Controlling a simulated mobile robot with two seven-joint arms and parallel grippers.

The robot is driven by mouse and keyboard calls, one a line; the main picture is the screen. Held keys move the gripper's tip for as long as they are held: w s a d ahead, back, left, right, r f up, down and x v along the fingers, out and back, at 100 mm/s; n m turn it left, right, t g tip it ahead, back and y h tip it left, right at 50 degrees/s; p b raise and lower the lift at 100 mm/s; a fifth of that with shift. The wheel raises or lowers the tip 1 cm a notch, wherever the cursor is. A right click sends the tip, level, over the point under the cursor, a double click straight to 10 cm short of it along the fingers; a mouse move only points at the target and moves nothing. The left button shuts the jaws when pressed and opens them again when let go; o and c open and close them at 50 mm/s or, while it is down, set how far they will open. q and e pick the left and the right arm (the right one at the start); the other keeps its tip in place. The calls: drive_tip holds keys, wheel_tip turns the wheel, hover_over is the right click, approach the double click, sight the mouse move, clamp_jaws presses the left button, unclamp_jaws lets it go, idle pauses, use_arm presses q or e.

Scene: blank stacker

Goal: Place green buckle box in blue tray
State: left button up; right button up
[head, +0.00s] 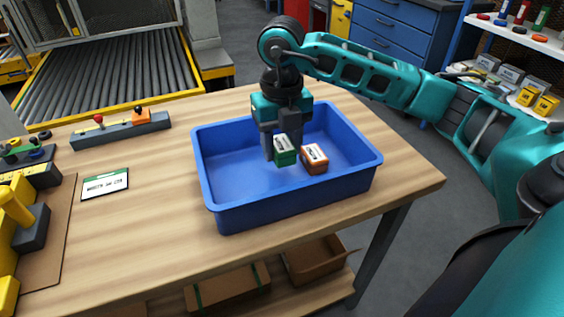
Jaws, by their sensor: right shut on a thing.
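The blue tray (228,180) stands on the wooden table in the middle of the head view. My right gripper (283,143) points down inside the tray's outline and is shut on the green buckle box (285,155). The green box has a white label on top. I cannot tell whether it touches the tray floor or hangs just above it. My left gripper is not in view.
A white label card (105,184) lies on the table (150,225) left of the tray. A grey bar with a red knob and an orange block (121,130) lies behind it. Yellow and black fixtures (25,215) fill the left edge. The table between card and tray is clear.

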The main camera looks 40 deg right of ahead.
sight(282, 174)
wheel_tip(282, 174, down, 4)
drive_tip(key=shift+f+b, duration=0.1)
drive_tip(key=shift+b, duration=0.2)
drive_tip(key=shift+f, duration=0.15)
drive_tip(key=o, duration=0.9)
drive_tip(key=shift+c, duration=0.2)
